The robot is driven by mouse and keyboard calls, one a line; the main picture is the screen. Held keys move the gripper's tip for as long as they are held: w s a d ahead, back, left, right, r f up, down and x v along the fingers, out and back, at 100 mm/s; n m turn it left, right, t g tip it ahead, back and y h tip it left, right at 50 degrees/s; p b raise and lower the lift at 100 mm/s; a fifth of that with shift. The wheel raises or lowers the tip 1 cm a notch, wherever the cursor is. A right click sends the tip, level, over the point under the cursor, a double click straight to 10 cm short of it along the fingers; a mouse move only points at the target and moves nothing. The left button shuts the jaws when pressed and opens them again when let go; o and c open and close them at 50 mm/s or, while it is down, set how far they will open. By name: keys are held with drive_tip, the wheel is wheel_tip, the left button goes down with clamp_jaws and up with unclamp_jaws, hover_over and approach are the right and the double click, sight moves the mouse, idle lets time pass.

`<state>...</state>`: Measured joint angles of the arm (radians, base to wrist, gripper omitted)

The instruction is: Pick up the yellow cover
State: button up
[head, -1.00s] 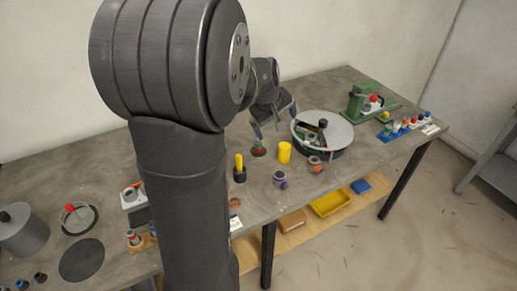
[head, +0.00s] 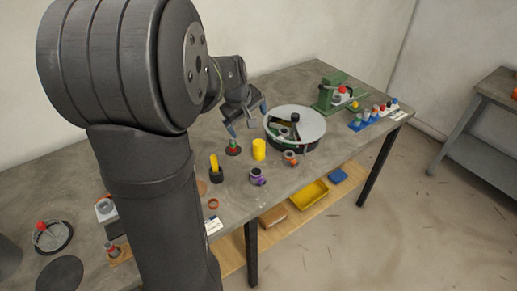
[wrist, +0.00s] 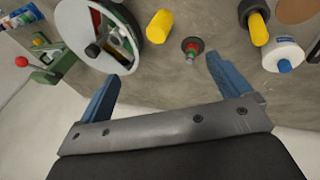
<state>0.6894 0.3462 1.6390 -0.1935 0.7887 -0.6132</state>
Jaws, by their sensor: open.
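A plain yellow cylinder, which I take to be the yellow cover (head: 259,149), stands upright on the grey bench in front of the round tray. It also shows in the wrist view (wrist: 159,26), near the top edge, beyond my fingertips. My gripper (head: 248,119) is open and empty, with its two blue fingers above the bench, just behind the cylinder and apart from it. In the wrist view the fingers of my gripper (wrist: 162,70) are spread wide.
A red-and-green knob on a dark base (head: 233,147) stands left of the cylinder. A black holder with a yellow handle (head: 215,174) is further left. The round tray with a white rim (head: 312,122) is to the right. A purple-ringed part (head: 257,177) lies in front.

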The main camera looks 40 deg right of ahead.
drive_tip(key=c, duration=0.5)
drive_tip(key=m+g, duration=0.1)
drive_tip(key=m, duration=1.3)
approach(257, 144)
drive_tip(key=shift+y, duration=0.4)
drive_tip(key=x, duration=0.8)
drive_tip(key=shift+w+d+f, duration=0.1)
drive_tip(key=shift+d+f, duration=0.05)
drive_tip(key=shift+d, duration=0.3)
drive_tip(key=shift+d+x, duration=0.2)
drive_tip(key=shift+x, duration=2.5)
